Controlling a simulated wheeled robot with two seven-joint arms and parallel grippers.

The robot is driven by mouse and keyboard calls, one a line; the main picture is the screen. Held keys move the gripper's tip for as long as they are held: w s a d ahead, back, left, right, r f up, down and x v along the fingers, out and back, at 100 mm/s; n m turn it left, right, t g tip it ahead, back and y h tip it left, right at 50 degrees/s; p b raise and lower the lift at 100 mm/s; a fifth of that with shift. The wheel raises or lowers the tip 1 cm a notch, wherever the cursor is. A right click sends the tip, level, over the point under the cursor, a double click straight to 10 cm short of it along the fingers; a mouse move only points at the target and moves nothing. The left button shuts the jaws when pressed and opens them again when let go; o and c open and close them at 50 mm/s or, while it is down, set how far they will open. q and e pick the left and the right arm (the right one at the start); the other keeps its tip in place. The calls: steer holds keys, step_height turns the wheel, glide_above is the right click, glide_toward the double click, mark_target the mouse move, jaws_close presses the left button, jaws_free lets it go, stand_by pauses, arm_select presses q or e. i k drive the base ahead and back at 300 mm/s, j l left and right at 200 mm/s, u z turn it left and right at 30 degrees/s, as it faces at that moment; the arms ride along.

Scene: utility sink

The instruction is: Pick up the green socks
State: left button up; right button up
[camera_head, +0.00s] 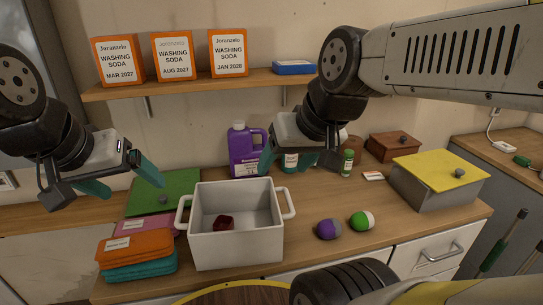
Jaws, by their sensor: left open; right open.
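The green socks (362,220) look like a rolled green and white ball on the wooden counter, toward the right front. A purple and grey ball (329,229) of similar size sits just left of them. My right gripper (298,160) is open and empty, held above the counter behind and to the left of the socks, apart from them.
A white two-handled bin (236,250) with a dark red item inside stands left of the balls. A grey box with a yellow lid (440,173) stands right; a purple jug (246,150) stands behind.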

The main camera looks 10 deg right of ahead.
mark_target(362, 222)
steer(key=k+j+z, duration=0.1)
steer(key=z, duration=1.4)
steer(key=k+l, duration=0.05)
